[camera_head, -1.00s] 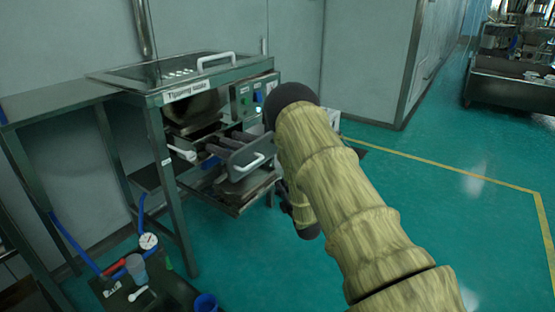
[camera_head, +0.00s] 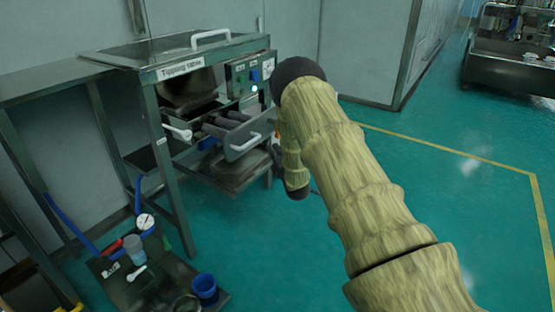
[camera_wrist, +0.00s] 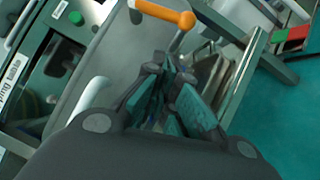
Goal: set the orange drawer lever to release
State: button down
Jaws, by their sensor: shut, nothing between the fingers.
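The orange lever (camera_wrist: 160,11) shows at the top of the wrist view, a rod with a rounded end pointing right. My gripper (camera_wrist: 176,92) is below its rounded end in that picture, apart from it, with fingers shut and empty. The drawer's grey front shows beside the lever, with its white handle (camera_wrist: 90,104) left of my fingers. In the head view the drawer (camera_head: 236,139) stands pulled out under the tipping table, with dark rolls in it. My arm hides my gripper's fingers there, and I cannot make out the lever clearly.
The tipping table (camera_head: 170,58) has a metal frame and a control box (camera_head: 243,77) at its right. A low tray (camera_head: 163,281) with a blue cup (camera_head: 204,287), a gauge and a beaker is at the lower left.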

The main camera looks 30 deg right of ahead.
jog(key=w+d+r+b, duration=0.1)
jog(key=w+d+b, duration=0.1)
jog(key=w, duration=0.3)
jog(key=shift+w+d+r, duration=0.2)
jog(key=shift+d, duration=0.7)
jog(key=shift+f+n+b, duration=0.2)
jog(key=shift+n+b, duration=0.1)
jog(key=shift+d, duration=0.15)
